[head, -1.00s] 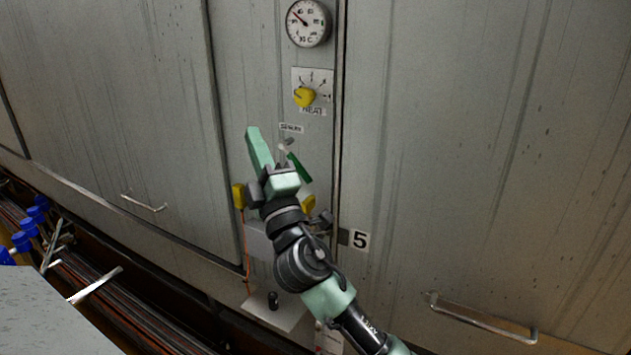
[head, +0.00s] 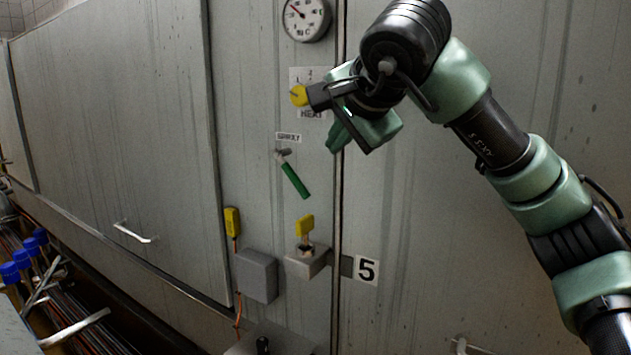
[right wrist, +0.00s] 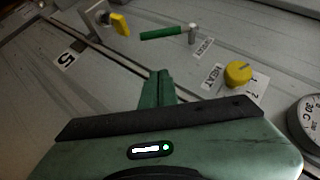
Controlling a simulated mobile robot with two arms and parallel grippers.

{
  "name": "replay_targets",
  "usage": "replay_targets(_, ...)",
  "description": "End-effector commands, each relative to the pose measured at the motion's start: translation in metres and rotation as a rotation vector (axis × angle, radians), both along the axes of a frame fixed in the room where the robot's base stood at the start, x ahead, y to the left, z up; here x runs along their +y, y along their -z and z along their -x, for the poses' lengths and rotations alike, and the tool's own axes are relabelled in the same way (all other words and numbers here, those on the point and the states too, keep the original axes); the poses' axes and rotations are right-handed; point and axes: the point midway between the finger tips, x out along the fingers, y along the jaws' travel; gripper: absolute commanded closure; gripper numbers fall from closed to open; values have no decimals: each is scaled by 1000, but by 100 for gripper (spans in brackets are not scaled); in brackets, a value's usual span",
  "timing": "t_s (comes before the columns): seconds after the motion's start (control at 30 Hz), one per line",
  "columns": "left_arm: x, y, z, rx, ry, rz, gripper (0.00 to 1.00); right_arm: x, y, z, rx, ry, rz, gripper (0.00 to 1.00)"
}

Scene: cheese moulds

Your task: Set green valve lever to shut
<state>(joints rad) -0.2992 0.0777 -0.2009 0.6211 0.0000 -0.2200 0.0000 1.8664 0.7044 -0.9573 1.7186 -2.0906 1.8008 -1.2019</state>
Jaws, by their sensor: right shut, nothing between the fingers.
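The green valve lever (head: 294,181) hangs from a grey pivot on the cabinet front, slanting down and to the right. It also shows in the right wrist view (right wrist: 163,33), clear of the fingers. My right gripper (head: 337,137) is shut and empty, above and to the right of the lever and apart from it. Its closed fingers show in the right wrist view (right wrist: 158,82). A small label (head: 288,137) sits just above the lever's pivot. My left gripper is not in view.
A yellow heat knob (head: 299,95), partly behind my wrist, and a round dial (head: 306,18) sit above. A yellow switch (head: 305,225) on a grey box and another yellow piece (head: 232,221) are below. The panel around the lever is clear.

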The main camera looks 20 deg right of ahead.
Motion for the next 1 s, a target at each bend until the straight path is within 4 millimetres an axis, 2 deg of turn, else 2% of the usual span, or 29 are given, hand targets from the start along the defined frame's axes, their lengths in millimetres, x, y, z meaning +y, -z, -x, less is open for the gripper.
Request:
replay_targets(0.17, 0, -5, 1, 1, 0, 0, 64, -4, 9, -14, 7, 9, 7, 100)
replay_targets(0.57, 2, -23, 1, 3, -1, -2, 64, -8, 56, -82, 7, 7, 4, 100)
replay_targets(0.7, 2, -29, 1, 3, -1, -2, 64, 7, 70, -91, 5, 1, 6, 100)
replay_targets(1.0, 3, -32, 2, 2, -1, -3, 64, 16, 82, -98, 2, 5, 4, 100)
